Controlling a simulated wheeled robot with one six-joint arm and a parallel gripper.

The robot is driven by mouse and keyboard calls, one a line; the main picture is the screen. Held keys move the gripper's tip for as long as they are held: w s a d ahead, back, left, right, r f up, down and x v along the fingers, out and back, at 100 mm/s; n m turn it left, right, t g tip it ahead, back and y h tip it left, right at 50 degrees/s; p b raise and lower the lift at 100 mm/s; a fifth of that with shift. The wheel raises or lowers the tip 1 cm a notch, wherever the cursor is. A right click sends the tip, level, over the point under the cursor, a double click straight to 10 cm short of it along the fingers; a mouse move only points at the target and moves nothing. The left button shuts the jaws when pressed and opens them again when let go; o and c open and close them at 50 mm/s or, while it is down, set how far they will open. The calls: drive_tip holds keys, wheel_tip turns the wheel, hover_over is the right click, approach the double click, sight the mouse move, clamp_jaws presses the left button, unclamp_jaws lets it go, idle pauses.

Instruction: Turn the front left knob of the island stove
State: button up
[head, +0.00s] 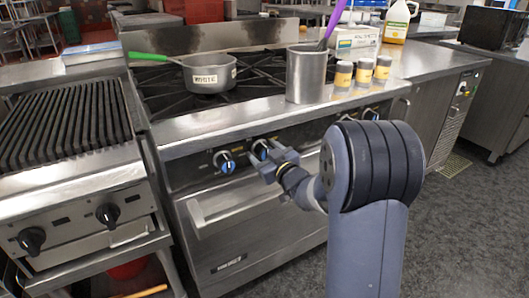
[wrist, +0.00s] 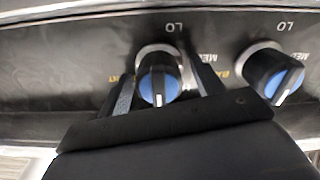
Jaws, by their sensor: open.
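The island stove (head: 215,120) has blue-faced black knobs on its front panel. The leftmost knob (head: 226,162) stands clear of my gripper (head: 272,161). The second knob from the left (head: 262,149) is right at my gripper's fingertips and partly hidden in the head view. In the wrist view, where the lettering is upside down, my open fingers (wrist: 162,76) stand on either side of this knob (wrist: 158,88), with its white mark pointing down. The leftmost knob shows at the right (wrist: 275,78), outside the fingers, its mark slanted. I cannot tell if a finger touches the knob.
An oven door handle (head: 235,203) runs below the knobs. A grey pot (head: 208,78) with a green handle sits on the burners. A metal canister (head: 306,78) and three small jars (head: 363,72) stand at the right. A grill (head: 68,120) adjoins on the left.

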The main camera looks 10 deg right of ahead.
drive_tip(key=p+v, duration=0.1)
drive_tip(key=v, duration=0.9)
drive_tip(key=shift+s+d, duration=0.15)
drive_tip(key=shift+s, duration=0.25)
drive_tip(key=b+x, duration=0.1)
drive_tip(key=x, duration=1)
drive_tip(key=shift+s, duration=0.1)
drive_tip(key=shift+s, duration=0.1)
